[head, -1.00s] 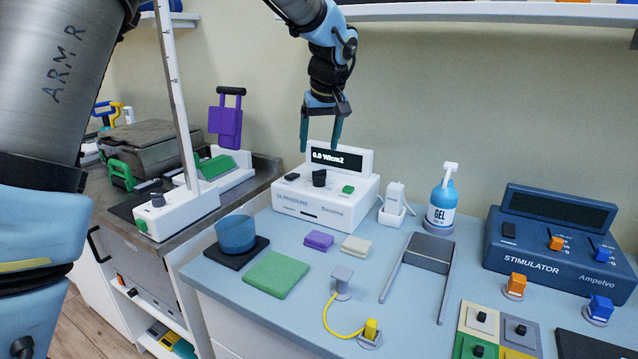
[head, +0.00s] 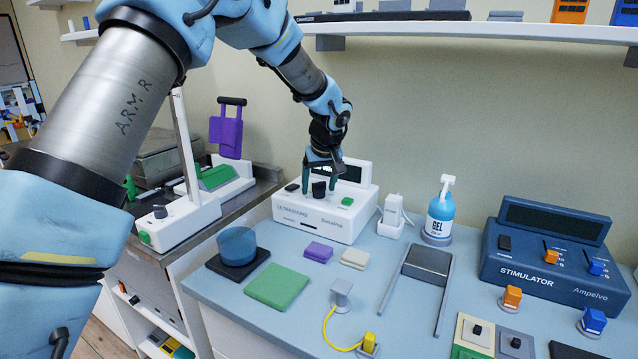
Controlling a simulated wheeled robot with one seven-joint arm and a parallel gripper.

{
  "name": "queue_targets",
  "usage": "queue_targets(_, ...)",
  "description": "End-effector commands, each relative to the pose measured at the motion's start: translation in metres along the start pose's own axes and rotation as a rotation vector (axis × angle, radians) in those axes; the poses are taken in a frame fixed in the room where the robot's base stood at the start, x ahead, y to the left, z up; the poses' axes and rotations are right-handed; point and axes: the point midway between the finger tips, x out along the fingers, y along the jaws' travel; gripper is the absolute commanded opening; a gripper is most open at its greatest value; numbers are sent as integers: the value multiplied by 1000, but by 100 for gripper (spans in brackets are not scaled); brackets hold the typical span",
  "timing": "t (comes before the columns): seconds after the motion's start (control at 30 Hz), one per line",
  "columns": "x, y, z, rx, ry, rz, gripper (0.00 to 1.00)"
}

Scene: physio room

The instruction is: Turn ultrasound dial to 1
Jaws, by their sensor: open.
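The white ultrasound unit (head: 322,217) stands at the back left of the blue counter. Its black dial (head: 319,190) sits on the sloped top between a black switch (head: 292,187) and a green button (head: 347,201). My gripper (head: 320,185) is open and points down over the unit, with its teal fingers at the dial, one on each side. I cannot tell whether they touch it. The unit's display (head: 353,172) is partly hidden behind my gripper, and its reading cannot be read. The dial's pointer and marks are too small to read.
A white probe in a holder (head: 393,214) and a blue gel bottle (head: 440,212) stand right of the unit. A blue stimulator (head: 556,256) is farther right. Purple (head: 319,252) and cream (head: 355,259) pads lie in front. A shelf (head: 400,28) hangs above.

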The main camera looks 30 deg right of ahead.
Motion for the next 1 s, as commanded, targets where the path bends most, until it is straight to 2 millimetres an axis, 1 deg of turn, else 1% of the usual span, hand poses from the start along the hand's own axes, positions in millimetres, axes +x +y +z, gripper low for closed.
queue_targets(0.17,0,0,0,0,0,0,76)
queue_targets(0.83,0,0,0,0,-1,-1,1)
queue_targets(1.0,0,0,0,1,-1,-1,0)
